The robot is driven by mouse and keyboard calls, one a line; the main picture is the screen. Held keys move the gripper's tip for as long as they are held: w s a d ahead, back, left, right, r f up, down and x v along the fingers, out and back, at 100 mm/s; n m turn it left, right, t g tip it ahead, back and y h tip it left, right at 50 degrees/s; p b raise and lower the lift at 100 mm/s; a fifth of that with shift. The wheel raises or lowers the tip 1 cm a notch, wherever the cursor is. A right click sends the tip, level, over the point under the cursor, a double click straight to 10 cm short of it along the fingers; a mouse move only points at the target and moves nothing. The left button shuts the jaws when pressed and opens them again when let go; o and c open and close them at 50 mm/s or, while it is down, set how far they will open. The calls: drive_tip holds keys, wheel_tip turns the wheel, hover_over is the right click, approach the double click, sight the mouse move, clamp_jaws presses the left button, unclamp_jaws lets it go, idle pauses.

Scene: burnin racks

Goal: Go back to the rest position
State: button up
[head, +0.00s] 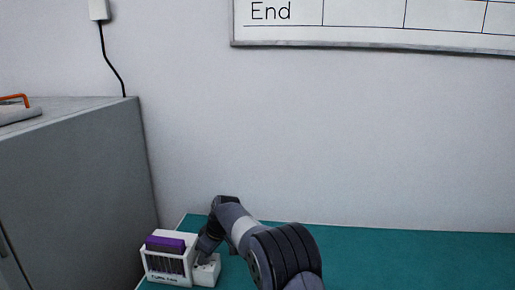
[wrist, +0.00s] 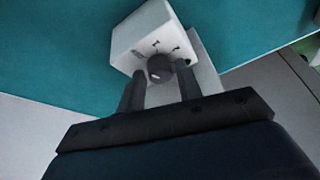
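My arm reaches down to the left in the head view, and my gripper (head: 206,256) is over a small white control box (head: 207,272). In the wrist view my gripper (wrist: 160,80) has its two dark fingers apart, with nothing clearly held between them. The white box (wrist: 133,40) is just beyond the fingertips. Its dark round knob (wrist: 159,68) shows between the tips, and I cannot tell whether a finger touches it. Small marks are printed around the knob.
A white slotted unit (head: 167,272) with a purple top (head: 166,243) stands left of the control box on the teal bench top (head: 400,255). A grey cabinet (head: 75,180) stands at the left. A whiteboard (head: 370,22) hangs above. The bench to the right is clear.

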drive_tip(key=m, duration=0.2)
drive_tip(key=m+t+h+p, duration=0.1)
drive_tip(key=m, duration=0.1)
drive_tip(key=shift+s+r+m, duration=0.1)
drive_tip(key=shift+s+m, duration=0.05)
drive_tip(key=shift+m, duration=0.15)
drive_tip(key=shift+s+a+m+t+h+p, duration=0.1)
drive_tip(key=shift+m+t+h+p, duration=0.3)
drive_tip(key=shift+m+p, duration=0.6)
drive_tip(key=shift+a+m+t+h+p, duration=0.1)
drive_tip(key=shift+m+t+h+p, duration=0.35)
drive_tip(key=shift+m, duration=0.95)
